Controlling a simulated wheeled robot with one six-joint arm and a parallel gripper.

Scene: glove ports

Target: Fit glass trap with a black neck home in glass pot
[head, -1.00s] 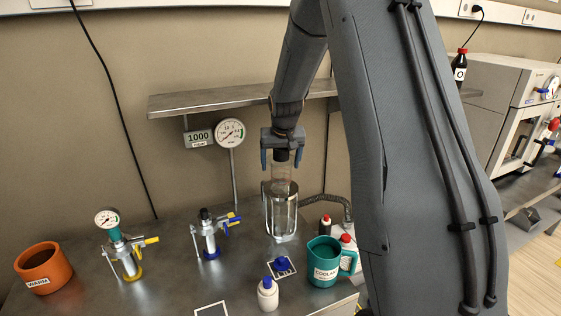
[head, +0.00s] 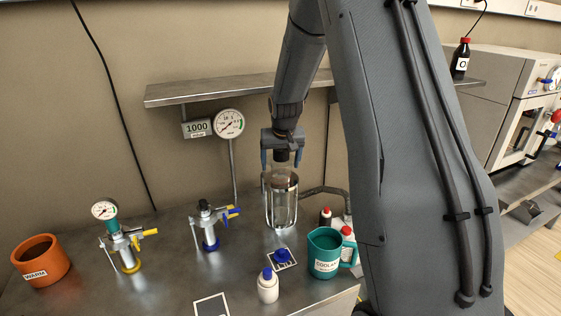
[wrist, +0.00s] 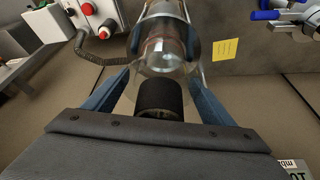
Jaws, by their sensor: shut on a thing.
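My gripper (head: 282,158) is shut on the black neck (head: 282,154) of the glass trap, with its blue fingers on either side. The trap's clear body (head: 284,180) hangs upright below the fingers, its lower part inside the glass pot (head: 281,212). The pot is a clear upright vessel with pale metal strips, standing on the bench. In the wrist view, the black neck (wrist: 158,97) lies between the fingers, and the glass body (wrist: 163,48) extends beyond it within the pot's outline. Whether the trap touches the pot's rim or is seated cannot be told through the glass.
A grey hose (head: 325,190) runs behind the pot. A teal jug (head: 324,250), a white bottle with a blue cap (head: 268,287) and a blue-based valve fitting (head: 209,228) stand nearby. A metal shelf (head: 215,92) and a round gauge (head: 229,123) are behind.

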